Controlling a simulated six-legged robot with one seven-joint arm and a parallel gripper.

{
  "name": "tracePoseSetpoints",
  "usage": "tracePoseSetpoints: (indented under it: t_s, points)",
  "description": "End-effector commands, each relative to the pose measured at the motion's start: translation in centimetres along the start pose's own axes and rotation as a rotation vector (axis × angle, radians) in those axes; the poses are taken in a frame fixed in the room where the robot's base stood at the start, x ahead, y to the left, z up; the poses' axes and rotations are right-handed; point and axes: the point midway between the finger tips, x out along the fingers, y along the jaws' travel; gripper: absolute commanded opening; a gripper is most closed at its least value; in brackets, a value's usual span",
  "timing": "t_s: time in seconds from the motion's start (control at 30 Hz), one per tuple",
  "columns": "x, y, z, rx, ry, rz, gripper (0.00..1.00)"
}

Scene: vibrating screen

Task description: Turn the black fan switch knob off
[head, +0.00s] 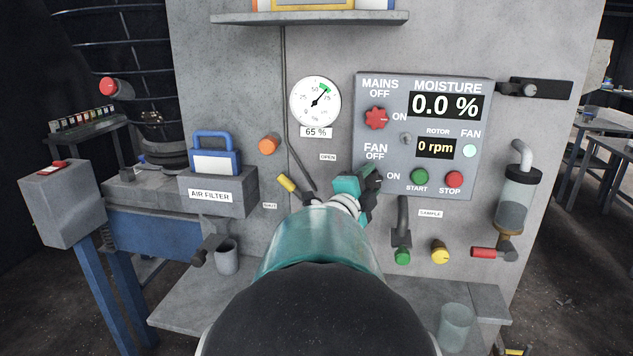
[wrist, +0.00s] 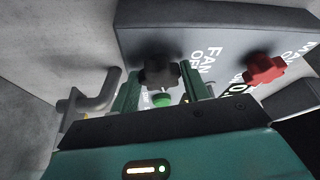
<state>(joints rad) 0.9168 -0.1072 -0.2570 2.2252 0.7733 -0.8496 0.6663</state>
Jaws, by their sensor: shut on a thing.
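The black fan switch knob (wrist: 160,73) shows in the wrist view, a lobed dark knob on the grey panel beside the "FAN OFF" lettering. My gripper (head: 369,183) is at the lower left of the control panel (head: 482,120) in the head view and covers the fan knob there. In the wrist view the two green fingers of my gripper (wrist: 162,80) stand on either side of the black knob, shut on it. The knob's exact pointing direction is hard to tell.
The red mains knob (head: 376,118) is just above my gripper. Green start (head: 419,177) and red stop (head: 454,179) buttons sit to the right. The display (head: 435,148) reads 0 rpm.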

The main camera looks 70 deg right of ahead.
Motion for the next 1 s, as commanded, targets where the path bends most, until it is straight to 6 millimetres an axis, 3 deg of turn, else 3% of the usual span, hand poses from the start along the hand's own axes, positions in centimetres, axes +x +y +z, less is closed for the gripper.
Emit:
tracePoseSetpoints:
  t_s: [1.0]
  points:
    - [0.01, 0.72, -0.13, -0.889, -0.004, -0.365, 0.23]
